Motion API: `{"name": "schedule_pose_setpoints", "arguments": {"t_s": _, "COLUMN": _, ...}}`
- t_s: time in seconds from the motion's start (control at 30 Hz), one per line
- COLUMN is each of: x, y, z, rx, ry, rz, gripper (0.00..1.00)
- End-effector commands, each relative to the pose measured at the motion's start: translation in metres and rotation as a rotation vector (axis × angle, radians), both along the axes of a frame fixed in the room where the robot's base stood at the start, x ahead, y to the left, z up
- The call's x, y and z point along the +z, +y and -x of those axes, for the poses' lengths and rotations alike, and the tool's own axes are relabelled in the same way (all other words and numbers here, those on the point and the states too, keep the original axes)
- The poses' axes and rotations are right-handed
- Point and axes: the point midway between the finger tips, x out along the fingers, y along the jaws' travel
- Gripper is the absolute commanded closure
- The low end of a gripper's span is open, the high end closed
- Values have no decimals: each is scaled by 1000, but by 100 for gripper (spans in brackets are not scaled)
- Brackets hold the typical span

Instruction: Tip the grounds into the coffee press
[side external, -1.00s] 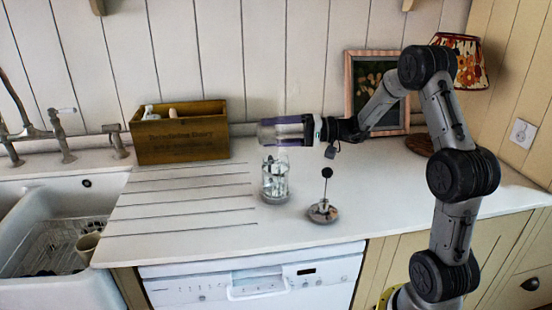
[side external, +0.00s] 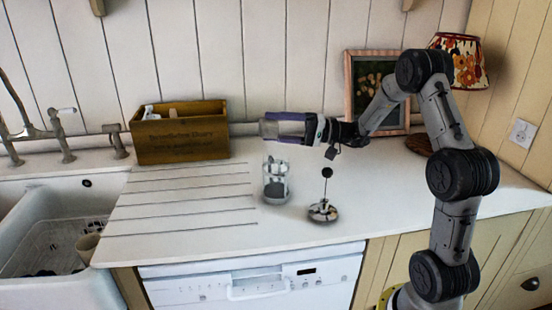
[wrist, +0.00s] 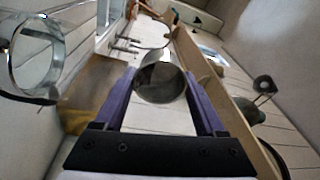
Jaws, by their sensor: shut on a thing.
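The coffee press (side external: 276,182) stands upright on the counter, a clear glass jar with a dark mass in its lower part. Its glass rim shows at the upper left of the wrist view (wrist: 62,50). My gripper (side external: 284,129), with purple fingers, is shut on a small cup (side external: 269,129). The cup lies on its side just above and slightly left of the press, apart from it. In the wrist view the grey cup (wrist: 160,82) sits between both fingers. Its inside is not clearly seen. The press lid with plunger (side external: 323,211) stands on the counter, knob up, to the right.
A wooden box (side external: 180,137) stands at the back left, beside the grooved drainer. The sink (side external: 50,225) is at the far left. A picture frame (side external: 350,75) and a lamp (side external: 466,60) stand behind my arm. The counter right of the lid is clear.

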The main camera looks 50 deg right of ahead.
Motion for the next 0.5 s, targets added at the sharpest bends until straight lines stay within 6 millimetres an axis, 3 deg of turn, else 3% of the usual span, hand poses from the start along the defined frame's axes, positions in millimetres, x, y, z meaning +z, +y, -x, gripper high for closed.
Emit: {"name": "schedule_pose_setpoints", "arguments": {"t_s": 0.5, "x": 5, "y": -1, "z": 1, "rx": -1, "ry": -37, "rz": -33, "gripper": 81}}
